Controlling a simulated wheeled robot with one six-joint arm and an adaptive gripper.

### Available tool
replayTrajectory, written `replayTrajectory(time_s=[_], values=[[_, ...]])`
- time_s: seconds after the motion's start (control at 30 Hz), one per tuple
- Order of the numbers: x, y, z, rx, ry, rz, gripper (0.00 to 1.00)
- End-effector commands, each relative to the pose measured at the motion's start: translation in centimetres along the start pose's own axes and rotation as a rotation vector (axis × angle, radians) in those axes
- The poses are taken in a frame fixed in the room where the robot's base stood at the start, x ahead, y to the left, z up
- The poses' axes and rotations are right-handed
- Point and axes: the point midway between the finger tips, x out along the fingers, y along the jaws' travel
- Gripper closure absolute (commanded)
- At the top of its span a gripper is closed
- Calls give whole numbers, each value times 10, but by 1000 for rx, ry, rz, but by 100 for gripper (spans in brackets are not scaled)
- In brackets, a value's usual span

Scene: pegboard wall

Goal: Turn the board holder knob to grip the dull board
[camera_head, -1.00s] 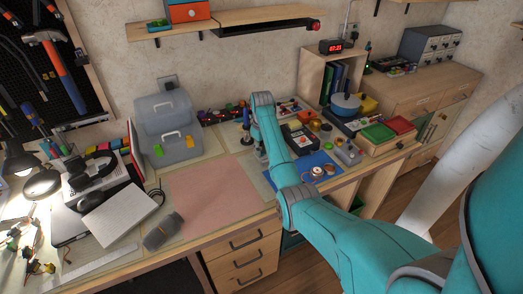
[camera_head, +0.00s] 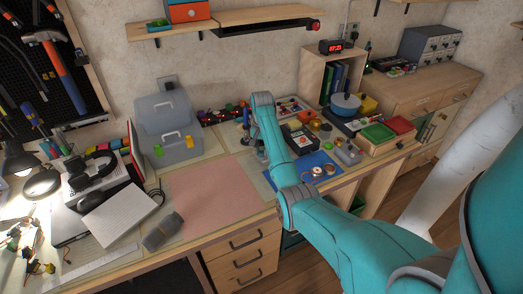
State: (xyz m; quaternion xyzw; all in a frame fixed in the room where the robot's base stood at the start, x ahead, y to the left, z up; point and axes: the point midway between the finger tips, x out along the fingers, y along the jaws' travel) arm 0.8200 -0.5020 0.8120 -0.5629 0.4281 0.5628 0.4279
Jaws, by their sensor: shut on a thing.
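My gripper (camera_head: 259,148) is mostly hidden behind my teal forearm, with only a small grey part showing at the forearm's left edge. It is low over the back of the workbench, shut on what seems to be the board holder knob. The knob, the board holder and the dull board are hidden or too small to make out here. I cannot tell how the board sits in the holder.
A blue mat (camera_head: 318,167) with small round parts lies right of my forearm. A pink mat (camera_head: 213,195) lies clear to the left. A grey toolbox (camera_head: 168,128) stands at the back left. A shelf (camera_head: 265,22) hangs above.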

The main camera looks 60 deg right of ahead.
Motion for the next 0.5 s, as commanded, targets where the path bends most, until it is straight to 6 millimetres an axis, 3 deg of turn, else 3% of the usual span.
replayTrajectory(time_s=[0.5], values=[[1, 0, 0, 426, -1, 1, 100]])
